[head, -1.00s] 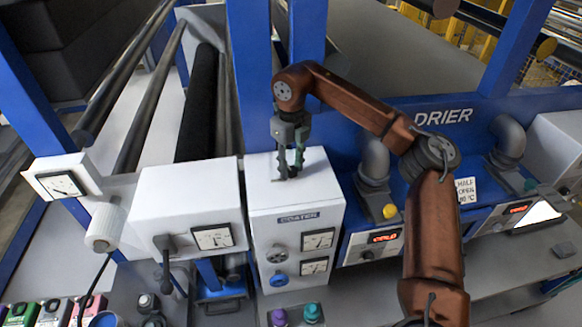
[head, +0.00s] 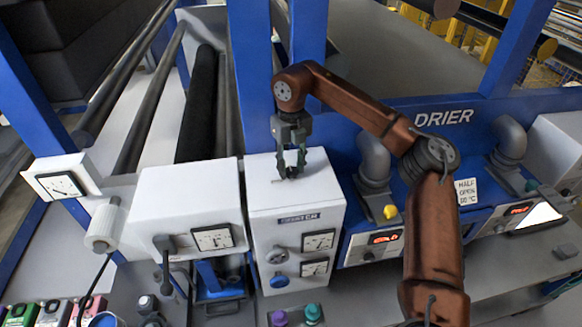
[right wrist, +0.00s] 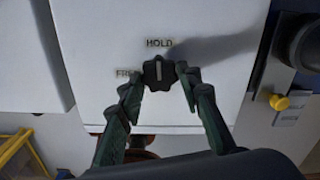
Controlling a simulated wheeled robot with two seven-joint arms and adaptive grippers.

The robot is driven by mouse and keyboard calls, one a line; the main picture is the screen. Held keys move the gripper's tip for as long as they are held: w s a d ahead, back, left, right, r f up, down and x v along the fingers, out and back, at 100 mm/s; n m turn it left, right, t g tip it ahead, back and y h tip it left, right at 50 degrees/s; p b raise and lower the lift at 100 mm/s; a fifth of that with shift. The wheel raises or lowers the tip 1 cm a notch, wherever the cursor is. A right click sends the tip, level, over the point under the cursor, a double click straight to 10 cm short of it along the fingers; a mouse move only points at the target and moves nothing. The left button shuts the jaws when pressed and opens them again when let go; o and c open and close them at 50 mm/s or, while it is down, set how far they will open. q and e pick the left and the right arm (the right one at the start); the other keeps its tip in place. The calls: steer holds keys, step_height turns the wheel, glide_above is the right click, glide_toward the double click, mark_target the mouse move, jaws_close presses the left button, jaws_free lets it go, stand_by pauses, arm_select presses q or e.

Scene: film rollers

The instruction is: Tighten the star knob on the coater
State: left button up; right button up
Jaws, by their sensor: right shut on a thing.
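The coater (head: 298,215) is a white box with a nameplate and gauges on its front. The black star knob (right wrist: 158,72) sits on its top face; in the right wrist view its white pointer line lies upright, towards the word HOLD (right wrist: 160,43). The word FREE (right wrist: 126,73) is to its left, partly covered by a finger. My right gripper (right wrist: 160,82) has its fingertips on either side of the knob and is shut on it. In the head view the right gripper (head: 291,170) points down at the box top and mostly hides the knob. My left gripper is not in view.
A second white box (head: 188,205) with a gauge and lever stands left of the coater. The blue drier (head: 445,117) with grey pipes (head: 374,160) is on the right. Purple (head: 279,318) and teal (head: 312,314) knobs lie in front below. Blue posts rise behind the gripper.

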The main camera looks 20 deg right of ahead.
mark_target(291, 171)
steer(key=o, duration=0.8)
steer(key=shift+w+r, duration=0.1)
steer(key=shift+r, duration=0.15)
steer(key=o, duration=0.4)
steer(key=shift+f, duration=0.15)
steer(key=shift+c, duration=0.2)
step_height(291, 171, up, 12)
